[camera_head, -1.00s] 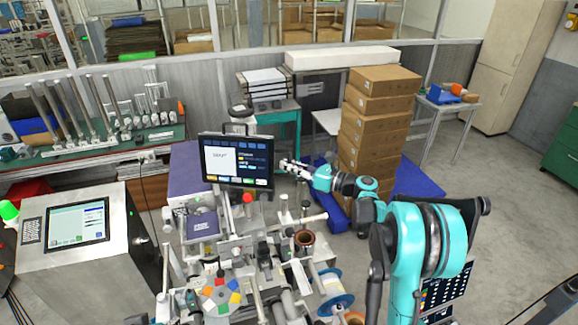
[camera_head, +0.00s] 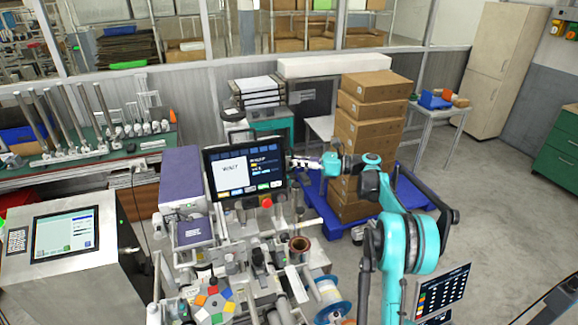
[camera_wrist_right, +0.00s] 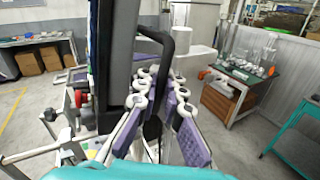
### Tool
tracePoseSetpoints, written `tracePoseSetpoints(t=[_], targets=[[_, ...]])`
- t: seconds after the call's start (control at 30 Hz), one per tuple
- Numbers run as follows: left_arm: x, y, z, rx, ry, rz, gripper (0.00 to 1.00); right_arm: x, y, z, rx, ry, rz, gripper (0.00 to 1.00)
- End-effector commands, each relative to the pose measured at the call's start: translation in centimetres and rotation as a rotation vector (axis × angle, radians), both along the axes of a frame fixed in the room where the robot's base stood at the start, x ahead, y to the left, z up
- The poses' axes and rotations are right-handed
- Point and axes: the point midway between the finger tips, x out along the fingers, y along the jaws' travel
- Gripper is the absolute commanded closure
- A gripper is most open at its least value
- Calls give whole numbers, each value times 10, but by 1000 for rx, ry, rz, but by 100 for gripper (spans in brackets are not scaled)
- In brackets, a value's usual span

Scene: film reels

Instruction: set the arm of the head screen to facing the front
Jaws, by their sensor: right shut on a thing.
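The head screen (camera_head: 243,172) is a black monitor with a lit display above the machine. In the head view its face shows, with its right side a little farther back than its left. My right gripper (camera_head: 301,162) is at the screen's right edge. In the right wrist view the screen (camera_wrist_right: 118,50) is seen nearly edge-on. A black bent handle (camera_wrist_right: 166,45) runs from it down between the purple-padded fingers of my right gripper (camera_wrist_right: 165,112), which is shut on it. The exact contact is partly hidden by the fingers. My left gripper is out of view.
A machine with a colour wheel (camera_head: 214,305) and reels stands below the screen. A purple box (camera_head: 180,180) is left of it, and a grey console (camera_head: 75,260) farther left. Stacked cartons (camera_head: 368,130) stand behind my right arm.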

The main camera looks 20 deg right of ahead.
Motion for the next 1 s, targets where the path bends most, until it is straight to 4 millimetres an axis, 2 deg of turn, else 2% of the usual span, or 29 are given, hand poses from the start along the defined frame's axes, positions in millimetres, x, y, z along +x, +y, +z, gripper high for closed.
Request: tracePoseSetpoints(t=[0.17, 0.2, 0.23, 0.6, 0.77, 1.0], targets=[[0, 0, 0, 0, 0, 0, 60, 0, -2, 1, 0, 0, -4, 100], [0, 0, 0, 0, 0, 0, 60, 0, -2, 1, 0, 0, -4, 86], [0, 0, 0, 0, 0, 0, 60, 0, -1, 1, 0, 0, -4, 82], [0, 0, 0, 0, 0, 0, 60, -2, -4, 0, -1, 1, -2, 82], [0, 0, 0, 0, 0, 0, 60, -12, -27, 0, -1, 0, -5, 82], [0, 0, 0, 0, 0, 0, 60, -35, -75, 1, 0, 0, -5, 82]])
